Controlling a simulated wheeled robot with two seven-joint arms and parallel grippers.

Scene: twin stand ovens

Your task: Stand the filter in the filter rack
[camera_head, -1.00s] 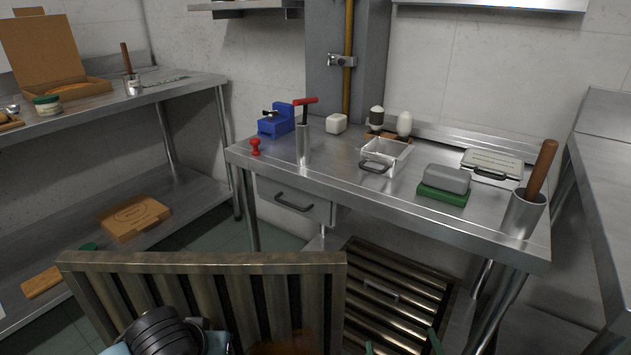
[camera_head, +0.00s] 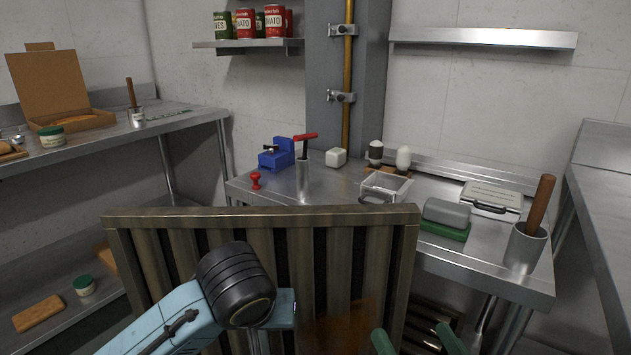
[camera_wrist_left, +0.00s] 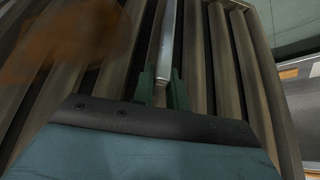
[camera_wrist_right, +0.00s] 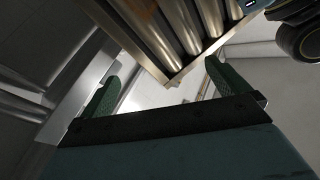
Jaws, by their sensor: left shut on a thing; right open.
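The filter (camera_head: 345,250) is a metal slatted panel with a brown greasy smear low on its face. It stands roughly upright in front of the steel table in the head view. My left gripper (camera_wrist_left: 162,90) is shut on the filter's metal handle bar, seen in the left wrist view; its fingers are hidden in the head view. My right gripper (camera_head: 416,338) is open and empty, with green fingers, just right of the filter's lower right corner. In the right wrist view, a slatted panel corner (camera_wrist_right: 172,80) shows beyond its fingers. I cannot make out a filter rack.
The steel table (camera_head: 330,190) behind the filter holds a blue device (camera_head: 277,154), a clear bin (camera_head: 385,187), a green-and-grey block (camera_head: 446,214) and a steel cup (camera_head: 525,247). Another slatted panel (camera_head: 433,318) shows below the table. A shelf (camera_head: 60,160) stands left.

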